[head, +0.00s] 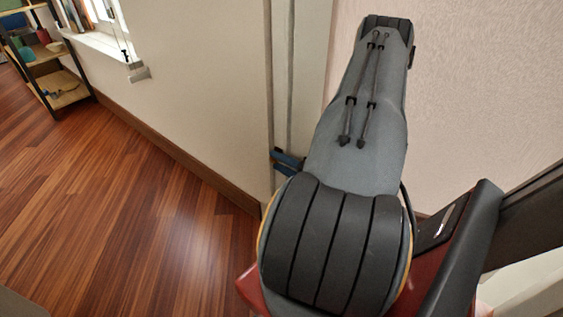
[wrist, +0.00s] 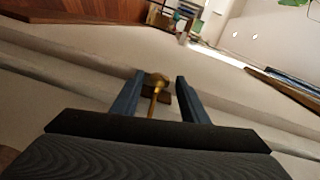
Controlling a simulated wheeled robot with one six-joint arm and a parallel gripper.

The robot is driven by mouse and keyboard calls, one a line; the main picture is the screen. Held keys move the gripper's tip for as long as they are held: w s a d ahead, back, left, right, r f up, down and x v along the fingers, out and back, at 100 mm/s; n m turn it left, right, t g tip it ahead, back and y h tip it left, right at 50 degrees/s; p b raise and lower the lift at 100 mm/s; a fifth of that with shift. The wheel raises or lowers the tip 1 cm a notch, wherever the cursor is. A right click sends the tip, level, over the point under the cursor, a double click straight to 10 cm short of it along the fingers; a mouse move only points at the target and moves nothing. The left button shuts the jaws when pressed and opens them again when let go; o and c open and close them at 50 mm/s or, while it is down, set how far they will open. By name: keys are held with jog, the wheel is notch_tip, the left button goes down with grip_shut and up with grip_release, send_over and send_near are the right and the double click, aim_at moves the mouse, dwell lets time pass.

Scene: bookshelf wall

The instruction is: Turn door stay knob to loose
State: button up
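In the head view my gripper's blue fingers (head: 288,160) show at the pale vertical frame (head: 282,80). My arm covers part of that area, and the knob cannot be made out there.
A pale wall (head: 190,90) with a brown baseboard (head: 180,155) runs to the left of the frame. The wood floor (head: 110,200) is clear there. A shelf (head: 50,75) with small items stands at the far left, beside a window sill (head: 105,45).

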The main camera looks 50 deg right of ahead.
jog(key=c, duration=0.7)
jog(key=shift+d, duration=0.35)
jog(key=shift+c, duration=0.7)
jog(key=shift+a+r+p, duration=0.15)
jog(key=shift+a+p, duration=0.1)
jog(key=shift+p, duration=0.25)
jog(key=g+p, duration=0.1)
jog(key=p, duration=0.2)
jog(key=r+g+p, duration=0.1)
jog(key=g+p, duration=0.1)
jog(key=p, duration=0.1)
jog(key=g+p, duration=0.2)
jog(key=p, duration=0.2)
jog(key=shift+w+a+r, duration=0.1)
jog(key=shift+a+r, duration=0.05)
jog(key=shift+a, duration=0.15)
jog(key=shift+w+g+p, duration=0.1)
jog(key=shift+g+p, duration=0.35)
jog(key=shift+g, duration=0.15)
